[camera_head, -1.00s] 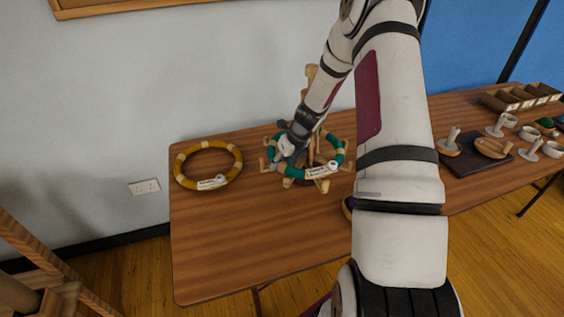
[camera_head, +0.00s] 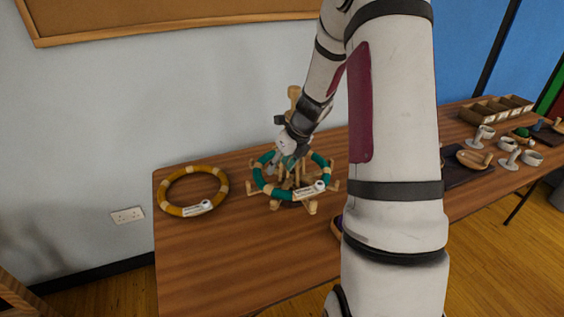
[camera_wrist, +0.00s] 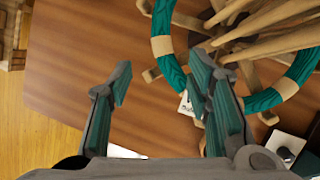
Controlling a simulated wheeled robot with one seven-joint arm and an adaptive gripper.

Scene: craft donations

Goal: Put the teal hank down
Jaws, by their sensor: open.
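The teal hank (camera_head: 262,187) is a ring with tan ties and a white tag. It lies around the posts of a wooden stand (camera_head: 309,208) and seems to rest on its low arms. In the wrist view the hank (camera_wrist: 172,72) shows at the upper right, partly cut off by the frame, around the stand's slanting pale posts (camera_wrist: 265,40). My gripper (camera_head: 287,160) is at the hank's back left, just above it. In the wrist view my gripper (camera_wrist: 160,82) has its fingers apart with nothing between them. The right finger hides part of the hank's tag.
A mustard hank (camera_head: 165,193) lies on the wooden table (camera_head: 215,250) to the left. A dark tray (camera_head: 462,178) and several small cups and dishes stand at the right, with a compartment box (camera_head: 480,114) behind. The table's front left is clear. My arm hides the table's middle.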

